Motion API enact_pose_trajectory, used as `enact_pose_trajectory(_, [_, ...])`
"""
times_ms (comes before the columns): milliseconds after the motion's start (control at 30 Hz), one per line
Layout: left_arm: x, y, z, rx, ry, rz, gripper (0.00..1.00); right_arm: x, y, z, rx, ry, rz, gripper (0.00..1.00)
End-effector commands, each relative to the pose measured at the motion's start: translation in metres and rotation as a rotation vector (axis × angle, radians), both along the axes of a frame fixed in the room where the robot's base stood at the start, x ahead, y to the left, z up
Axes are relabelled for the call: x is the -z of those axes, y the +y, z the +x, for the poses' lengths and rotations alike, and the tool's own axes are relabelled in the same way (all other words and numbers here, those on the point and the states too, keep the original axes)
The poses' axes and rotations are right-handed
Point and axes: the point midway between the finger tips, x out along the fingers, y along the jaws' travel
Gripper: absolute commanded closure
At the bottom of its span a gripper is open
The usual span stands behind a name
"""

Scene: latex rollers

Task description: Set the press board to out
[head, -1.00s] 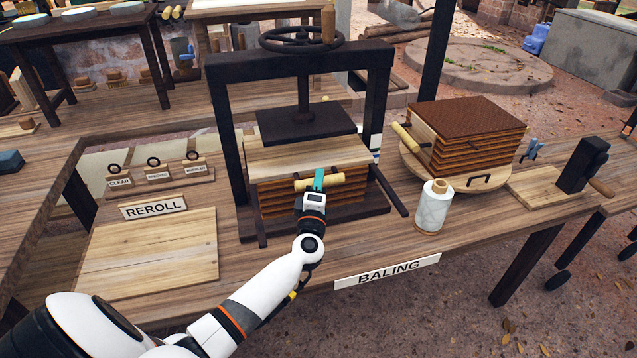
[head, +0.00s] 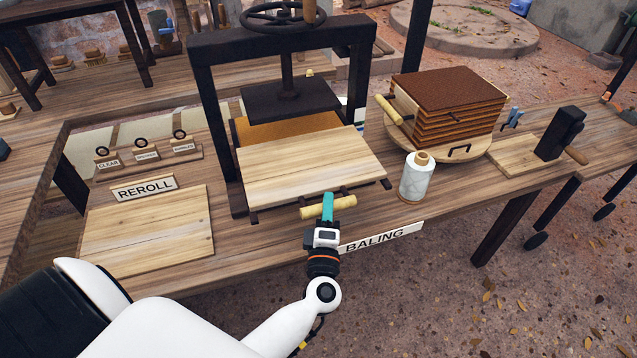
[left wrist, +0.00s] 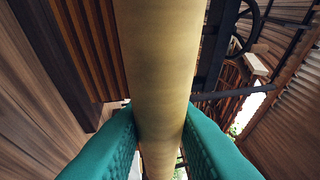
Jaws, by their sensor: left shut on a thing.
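The press board (head: 308,172) is a pale wooden plank, slid forward out of the dark press frame (head: 200,110) toward the table's front edge. A pale yellow wooden handle (head: 316,210) is fixed along its front. My left gripper (head: 328,207) is shut on this handle near its middle. In the left wrist view the handle (left wrist: 158,70) runs between the two teal fingers. Orange-brown sheets (head: 270,129) show behind the board under the dark press plate (head: 290,104). My right gripper is not in view.
A REROLL board (head: 150,230) lies to the left. A white thread spool (head: 417,180) stands just right of the press board. A stack of brown sheets (head: 450,92) sits on a round board behind it. A BALING sign (head: 380,237) is on the front edge.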

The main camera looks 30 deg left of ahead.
Motion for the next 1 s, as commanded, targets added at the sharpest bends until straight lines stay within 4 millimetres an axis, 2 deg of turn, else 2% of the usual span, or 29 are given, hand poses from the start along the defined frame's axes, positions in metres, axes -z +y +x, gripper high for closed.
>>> enact_pose_trajectory(200, [0.001,-0.017,-0.015,0.001,0.002,0.0,1.0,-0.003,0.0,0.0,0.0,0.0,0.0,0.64])
enact_pose_trajectory(600, [0.002,-0.021,-0.017,0.004,0.005,-0.002,1.0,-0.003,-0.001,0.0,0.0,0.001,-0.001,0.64])
enact_pose_trajectory(633, [0.003,-0.021,-0.017,0.004,0.005,-0.002,0.73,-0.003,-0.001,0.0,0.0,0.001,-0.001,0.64])
enact_pose_trajectory(733, [0.002,-0.021,-0.017,0.004,0.004,-0.001,0.57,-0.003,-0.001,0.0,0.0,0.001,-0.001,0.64])
enact_pose_trajectory(1000, [0.001,-0.02,-0.017,0.001,0.001,0.001,0.55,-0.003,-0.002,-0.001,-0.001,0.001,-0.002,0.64])
